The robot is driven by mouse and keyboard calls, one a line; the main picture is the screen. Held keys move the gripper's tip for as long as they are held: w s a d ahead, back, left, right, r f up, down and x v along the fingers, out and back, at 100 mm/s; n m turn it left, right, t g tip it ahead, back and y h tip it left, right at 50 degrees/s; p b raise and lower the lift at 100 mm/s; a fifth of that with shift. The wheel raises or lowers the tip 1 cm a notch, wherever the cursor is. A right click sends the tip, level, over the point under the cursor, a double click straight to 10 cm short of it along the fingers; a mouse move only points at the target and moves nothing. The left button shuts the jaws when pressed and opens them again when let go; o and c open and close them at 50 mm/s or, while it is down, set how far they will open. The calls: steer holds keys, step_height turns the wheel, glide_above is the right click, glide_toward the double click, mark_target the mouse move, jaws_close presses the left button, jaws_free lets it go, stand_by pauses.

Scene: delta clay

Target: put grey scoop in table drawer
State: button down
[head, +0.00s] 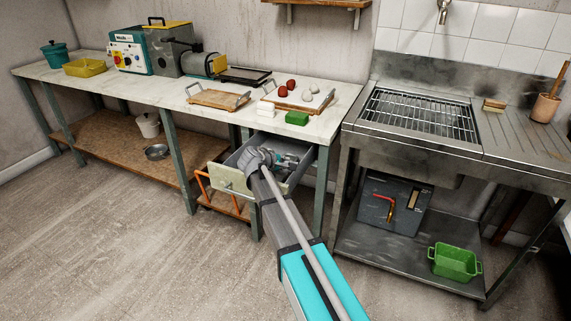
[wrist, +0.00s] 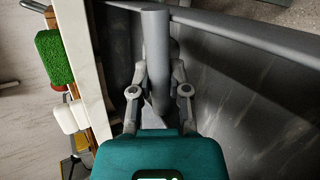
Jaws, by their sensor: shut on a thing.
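The table drawer (head: 231,181) is pulled out below the front edge of the worktop, and its grey inside shows. My gripper (head: 286,161) is over or within the open drawer. In the wrist view my gripper (wrist: 157,78) is shut on a grey cylindrical part of the grey scoop (wrist: 155,38). The drawer's grey floor and wall (wrist: 245,95) lie below and beside it. The rest of the scoop is hidden by the fingers, and I cannot tell whether it touches the drawer. In the head view the scoop is too small to make out.
An orange frame (head: 222,203) stands under the drawer. A metal sink unit (head: 400,151) is close on the right.

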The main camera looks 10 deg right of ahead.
steer(key=c, duration=0.6)
jaws_free()
steer(key=shift+r, duration=0.15)
steer(key=shift+r+p, duration=0.55)
steer(key=shift+p, duration=0.2)
steer(key=p+v, duration=0.6)
steer(key=v, duration=0.6)
